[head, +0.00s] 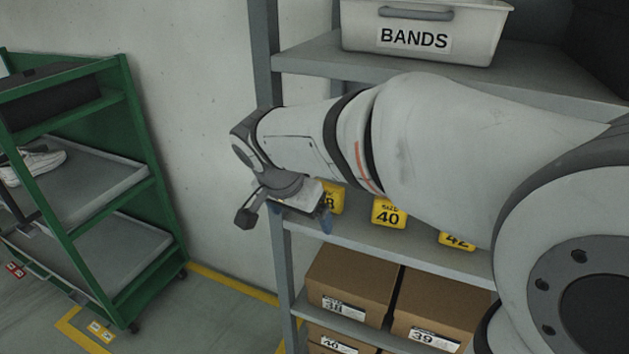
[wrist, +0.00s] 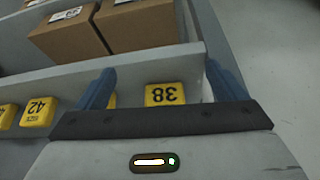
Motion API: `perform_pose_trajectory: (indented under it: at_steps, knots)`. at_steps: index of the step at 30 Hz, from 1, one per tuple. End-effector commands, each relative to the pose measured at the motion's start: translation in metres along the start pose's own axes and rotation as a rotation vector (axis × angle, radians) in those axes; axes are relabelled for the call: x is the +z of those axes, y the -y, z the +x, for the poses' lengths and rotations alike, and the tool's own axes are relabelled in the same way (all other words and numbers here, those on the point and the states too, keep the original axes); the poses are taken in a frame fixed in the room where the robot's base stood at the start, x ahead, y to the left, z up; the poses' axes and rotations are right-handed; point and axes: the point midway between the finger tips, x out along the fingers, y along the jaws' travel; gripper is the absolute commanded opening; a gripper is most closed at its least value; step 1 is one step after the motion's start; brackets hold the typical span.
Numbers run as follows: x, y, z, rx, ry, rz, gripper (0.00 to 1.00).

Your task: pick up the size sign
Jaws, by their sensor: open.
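Several yellow size signs stand in a row on a grey shelf. The sign reading 38 (head: 337,199) is partly hidden by my gripper in the head view. In the wrist view, the 38 sign (wrist: 165,95) appears upside down between my gripper's two blue fingers. My gripper (wrist: 160,75) is open, with nothing held; in the head view its end (head: 304,212) is at the shelf's left end. The 40 sign (head: 389,212) and the 42 sign (head: 457,241) stand further right. The 40 sign is mostly hidden behind a finger in the wrist view.
A bin labelled BANDS (head: 425,30) sits on the upper shelf (head: 310,58), above my arm. Cardboard boxes (head: 350,276) stand on the shelf below. A green cart (head: 135,135) with a white shoe (head: 38,162) is at the left. Floor between cart and rack looks clear.

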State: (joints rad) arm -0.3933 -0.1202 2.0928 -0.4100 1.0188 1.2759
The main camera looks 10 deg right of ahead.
Motion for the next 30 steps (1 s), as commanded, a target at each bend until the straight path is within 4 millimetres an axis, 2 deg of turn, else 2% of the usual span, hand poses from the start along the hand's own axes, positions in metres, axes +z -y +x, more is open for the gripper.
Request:
perform_pose_trajectory:
  at_steps: [9,17,24,27,30]
  knots:
    - [-0.054,-0.001,0.021,0.002,0.001,0.007,0.91]
    - [-0.072,0.0,0.029,0.0,0.001,0.004,0.91]
    - [-0.108,-0.001,0.046,0.002,0.002,0.004,0.91]
    - [-0.104,0.0,0.062,0.001,0.002,0.0,0.91]
    - [-0.104,0.0,0.071,0.0,0.002,0.0,0.91]
